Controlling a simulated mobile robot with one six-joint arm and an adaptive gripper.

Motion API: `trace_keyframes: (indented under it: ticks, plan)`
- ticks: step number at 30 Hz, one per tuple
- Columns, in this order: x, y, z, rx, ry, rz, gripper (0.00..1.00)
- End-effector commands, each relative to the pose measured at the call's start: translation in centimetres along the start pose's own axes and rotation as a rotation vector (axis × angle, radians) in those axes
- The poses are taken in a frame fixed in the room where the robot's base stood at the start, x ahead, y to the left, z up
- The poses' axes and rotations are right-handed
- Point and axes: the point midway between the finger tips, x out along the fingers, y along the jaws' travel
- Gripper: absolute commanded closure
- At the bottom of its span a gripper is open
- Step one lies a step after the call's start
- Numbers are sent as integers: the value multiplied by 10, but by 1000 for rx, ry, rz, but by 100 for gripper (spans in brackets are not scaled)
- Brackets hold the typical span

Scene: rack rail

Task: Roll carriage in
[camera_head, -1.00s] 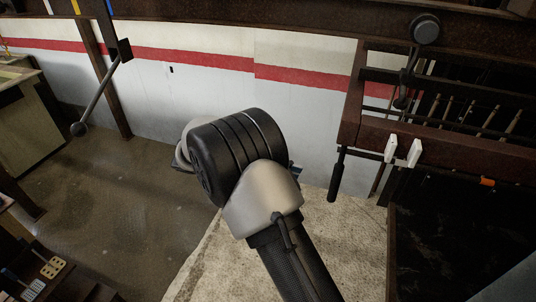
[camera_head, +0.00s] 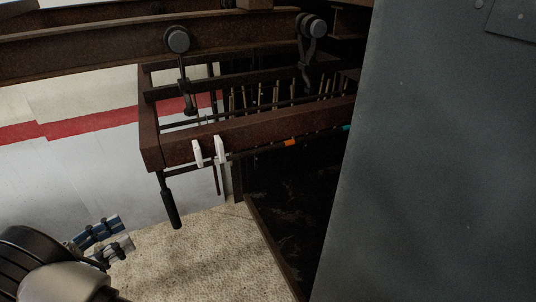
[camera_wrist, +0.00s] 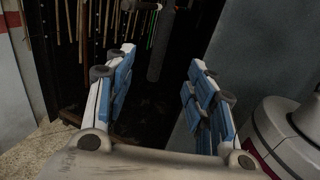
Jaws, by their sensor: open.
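The carriage (camera_head: 255,133) is a rusty brown frame hung by wheels and hooks (camera_head: 177,40) from an overhead rail (camera_head: 90,47). A black handle (camera_head: 171,208) hangs below its left front corner. Two white tabs (camera_head: 208,152) sit on its front bar. Thin rods hang behind that bar; rods also show in the wrist view (camera_wrist: 83,22). The carriage's right end is hidden behind a grey panel. My gripper (camera_head: 120,232) is low and left of the handle, apart from it.
A large grey panel (camera_head: 440,150) fills the right side. A dark, scuffed surface (camera_head: 290,200) lies under the carriage. Pale floor (camera_head: 200,260) is clear below the handle. A white wall (camera_head: 90,170) with a red stripe stands behind.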

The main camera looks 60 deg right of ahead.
Motion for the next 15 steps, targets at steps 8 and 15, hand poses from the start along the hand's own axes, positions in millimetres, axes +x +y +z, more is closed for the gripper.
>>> trace_keyframes:
  ticks: [8, 15]
  plan:
    - [36, -1, -1, 0, -1, -2, 50]
    - [74, -1, -1, 1, -1, -2, 50]
